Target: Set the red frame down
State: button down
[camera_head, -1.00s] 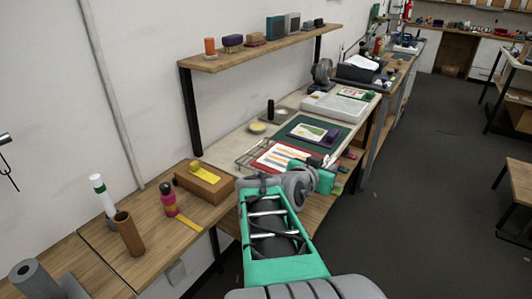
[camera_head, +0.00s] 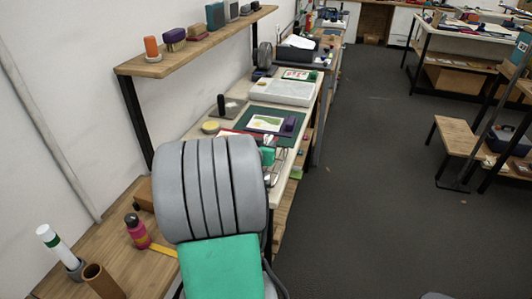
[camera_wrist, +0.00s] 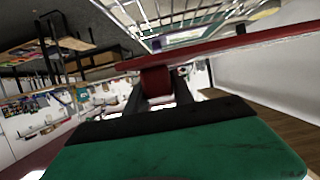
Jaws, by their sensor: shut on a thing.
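My gripper (camera_wrist: 158,92) is shut on the red frame (camera_wrist: 235,50) in the wrist view. A red block-like part of it sits between the dark fingers, and its long red edge runs across the picture, slightly tilted. A wire rack (camera_wrist: 150,14) shows beyond the frame in that view. I cannot tell whether frame and rack touch. A strip of red (camera_head: 228,132) shows beside the arm over the worktable.
On the worktable lie a green mat (camera_head: 277,110) with a print and a purple block (camera_head: 290,123), a yellow disc (camera_head: 210,127) and a white tray (camera_head: 282,93). A shelf (camera_head: 155,69) overhangs the back.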

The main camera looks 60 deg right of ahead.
jog(key=d+f, duration=0.3)
jog(key=f, duration=0.1)
jog(key=shift+w+d, duration=0.1)
jog(key=shift+w, duration=0.15)
notch_tip(320, 180, down, 3)
jog(key=shift+d+f+p, duration=0.15)
jog(key=shift+p, duration=0.7)
jog(key=shift+f, duration=0.1)
jog(key=c, duration=1.1)
grip_release()
